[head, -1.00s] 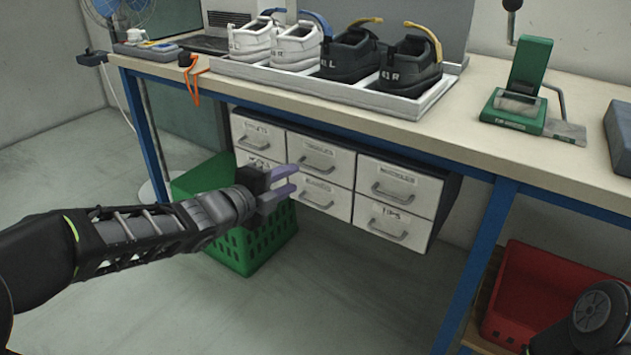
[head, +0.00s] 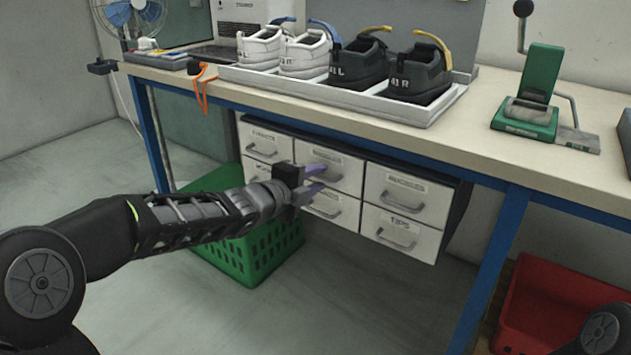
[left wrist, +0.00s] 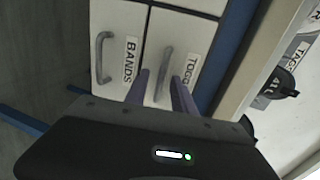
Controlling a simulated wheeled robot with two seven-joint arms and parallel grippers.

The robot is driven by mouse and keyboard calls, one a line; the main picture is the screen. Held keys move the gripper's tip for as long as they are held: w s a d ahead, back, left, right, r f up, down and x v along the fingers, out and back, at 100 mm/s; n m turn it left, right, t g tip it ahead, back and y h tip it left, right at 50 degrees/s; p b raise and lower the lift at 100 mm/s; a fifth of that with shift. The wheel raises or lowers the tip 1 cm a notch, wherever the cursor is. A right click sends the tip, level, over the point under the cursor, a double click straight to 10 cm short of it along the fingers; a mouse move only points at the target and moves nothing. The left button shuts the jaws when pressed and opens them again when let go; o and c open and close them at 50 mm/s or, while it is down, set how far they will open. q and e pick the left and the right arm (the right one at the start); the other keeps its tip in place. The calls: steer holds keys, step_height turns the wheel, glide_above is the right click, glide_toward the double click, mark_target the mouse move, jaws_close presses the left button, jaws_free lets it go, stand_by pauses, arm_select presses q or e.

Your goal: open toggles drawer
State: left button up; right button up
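The toggles drawer (head: 346,176) is the white top-middle drawer of the cabinet under the bench. It looks closed. In the left wrist view its face (left wrist: 198,40) carries a partly hidden label starting "TOGG", and its grey bar handle (left wrist: 165,72) shows between my fingers. My left gripper (head: 319,178) is open in front of this drawer, with its purple fingers pointing at it. In the left wrist view the fingers (left wrist: 160,92) lie on either side of the handle; I cannot tell whether they touch it. My right gripper is out of view.
The bands drawer (left wrist: 117,45) is directly below the toggles drawer, with other closed drawers beside them. A green crate (head: 262,252) stands on the floor below. The bench top (head: 450,122) overhangs the cabinet. A blue leg (head: 497,250) and red bin (head: 548,305) are at right.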

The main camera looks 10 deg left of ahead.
arm_select(q)
jaws_close()
stand_by(1.4)
